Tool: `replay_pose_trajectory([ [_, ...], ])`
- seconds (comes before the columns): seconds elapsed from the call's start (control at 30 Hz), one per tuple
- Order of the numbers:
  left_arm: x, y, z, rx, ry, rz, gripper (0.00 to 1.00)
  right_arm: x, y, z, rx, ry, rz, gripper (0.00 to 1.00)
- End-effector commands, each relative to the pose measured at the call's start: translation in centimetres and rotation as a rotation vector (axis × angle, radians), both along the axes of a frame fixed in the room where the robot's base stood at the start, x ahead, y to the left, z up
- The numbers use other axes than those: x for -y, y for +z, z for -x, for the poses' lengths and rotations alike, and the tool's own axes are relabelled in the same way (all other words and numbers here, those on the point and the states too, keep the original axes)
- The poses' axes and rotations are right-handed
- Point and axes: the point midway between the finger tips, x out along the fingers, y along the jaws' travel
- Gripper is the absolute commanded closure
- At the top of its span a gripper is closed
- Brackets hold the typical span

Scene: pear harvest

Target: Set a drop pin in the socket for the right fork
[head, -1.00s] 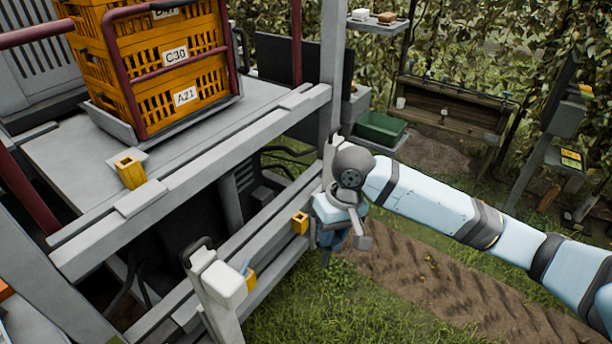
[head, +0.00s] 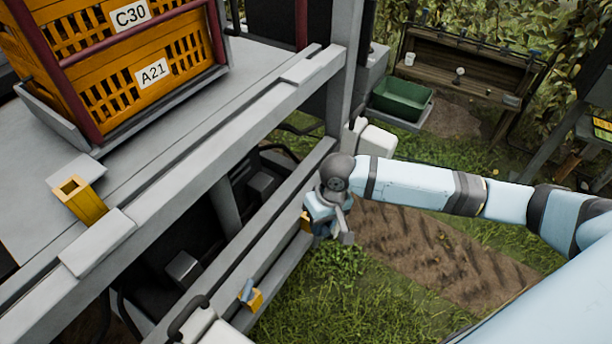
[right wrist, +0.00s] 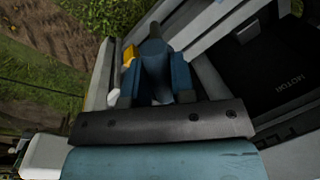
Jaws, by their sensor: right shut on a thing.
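My right gripper (head: 326,228) is low beside the lower grey rail, fingers down. In the right wrist view its blue fingers (right wrist: 155,92) are shut on a blue piece with a dark top (right wrist: 154,45), which I take for the drop pin. Its lower end is hidden. A yellow socket (head: 305,222) on the rail is right beside the gripper, partly covered by it; it also shows in the right wrist view (right wrist: 130,54). I cannot tell whether the pin touches it. Another yellow socket (head: 256,301) nearer on the rail has a blue piece (head: 247,290) at it. My left gripper is out of view.
A third yellow socket (head: 84,204) sits on the upper deck edge. Orange crates (head: 150,50) stand on the deck (head: 50,150). White-capped posts (head: 372,142) flank the lower rail (head: 255,235). A green bin (head: 400,98) is behind. Grass and soil lie open to the right.

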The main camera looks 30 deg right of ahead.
Motion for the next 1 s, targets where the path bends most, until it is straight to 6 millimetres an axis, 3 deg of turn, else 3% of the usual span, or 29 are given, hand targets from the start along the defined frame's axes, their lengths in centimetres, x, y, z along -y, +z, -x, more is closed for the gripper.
replay_pose_trajectory([
  [0.03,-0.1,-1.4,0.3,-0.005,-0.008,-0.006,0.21,0.4,-2.4,-0.2,0.000,-0.017,0.007,1.00],
  [0.13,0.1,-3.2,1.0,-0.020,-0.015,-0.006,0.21,1.1,-5.0,-2.3,0.007,-0.079,0.021,1.00],
  [0.2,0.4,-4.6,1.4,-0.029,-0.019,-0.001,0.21,2.0,-6.5,-4.7,0.010,-0.148,0.037,1.00],
  [0.4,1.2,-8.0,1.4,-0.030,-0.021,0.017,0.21,4.8,-9.6,-12.7,0.006,-0.392,0.071,1.00],
  [0.6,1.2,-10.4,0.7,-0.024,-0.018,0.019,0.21,7.1,-11.1,-18.4,-0.012,-0.592,0.085,1.00],
  [0.77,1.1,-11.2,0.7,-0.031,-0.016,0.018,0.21,8.0,-11.4,-20.2,-0.023,-0.667,0.088,1.00],
  [1.0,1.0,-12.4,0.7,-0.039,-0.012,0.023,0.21,8.1,-12.5,-20.3,-0.025,-0.676,0.088,1.00],
])
